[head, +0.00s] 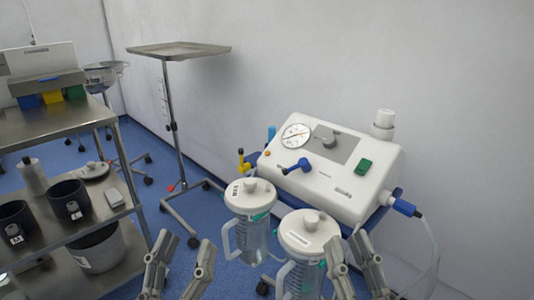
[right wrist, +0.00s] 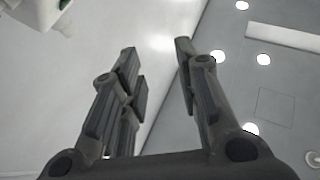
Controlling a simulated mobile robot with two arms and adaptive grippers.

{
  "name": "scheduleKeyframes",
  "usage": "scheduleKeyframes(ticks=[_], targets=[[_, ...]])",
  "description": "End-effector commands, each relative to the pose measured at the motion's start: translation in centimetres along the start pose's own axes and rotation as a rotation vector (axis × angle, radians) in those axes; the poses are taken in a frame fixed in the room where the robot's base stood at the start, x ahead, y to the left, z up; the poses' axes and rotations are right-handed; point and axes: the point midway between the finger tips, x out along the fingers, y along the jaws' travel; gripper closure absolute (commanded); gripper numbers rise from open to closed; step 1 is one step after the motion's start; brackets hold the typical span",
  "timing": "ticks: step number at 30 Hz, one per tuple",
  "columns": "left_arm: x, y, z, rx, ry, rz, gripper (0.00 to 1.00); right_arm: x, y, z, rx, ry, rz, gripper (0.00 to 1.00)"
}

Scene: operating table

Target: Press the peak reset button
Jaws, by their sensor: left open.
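A white suction device (head: 330,175) stands against the wall in the head view, right of centre. I cannot tell which part is the peak reset button; no label is readable. My left gripper (head: 187,242) is open and empty at the bottom, left of the device. My right gripper (head: 347,240) is open and empty in front of the device; it also shows in the right wrist view (right wrist: 157,48).
Two lidded canisters (head: 250,195) (head: 310,232) stand in front of the device, between my grippers. A clear hose (head: 432,250) hangs at its right. A tray stand (head: 180,49) and a steel shelf cart (head: 60,122) are on the left. Blue floor lies between.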

Motion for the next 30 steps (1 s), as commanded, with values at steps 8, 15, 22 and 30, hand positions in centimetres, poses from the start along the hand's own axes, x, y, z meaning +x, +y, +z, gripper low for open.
scheduleKeyframes(ticks=[8, 15, 22, 30], targets=[[0.00, 0.01, 0.03, 0.000, 0.000, 0.000, 0.46, 0.00, -0.01, 0.03, 0.000, 0.000, 0.000, 1.00], [0.01, 0.02, 0.05, 0.000, -0.001, 0.000, 0.46, 0.00, -0.02, 0.04, 0.001, 0.000, 0.000, 1.00], [0.01, 0.02, 0.06, 0.000, -0.001, 0.000, 0.46, 0.00, -0.02, 0.06, 0.001, -0.001, 0.000, 1.00], [0.01, 0.01, 0.06, 0.000, -0.001, 0.000, 0.46, 0.00, -0.01, 0.07, 0.001, -0.001, 0.000, 1.00]])
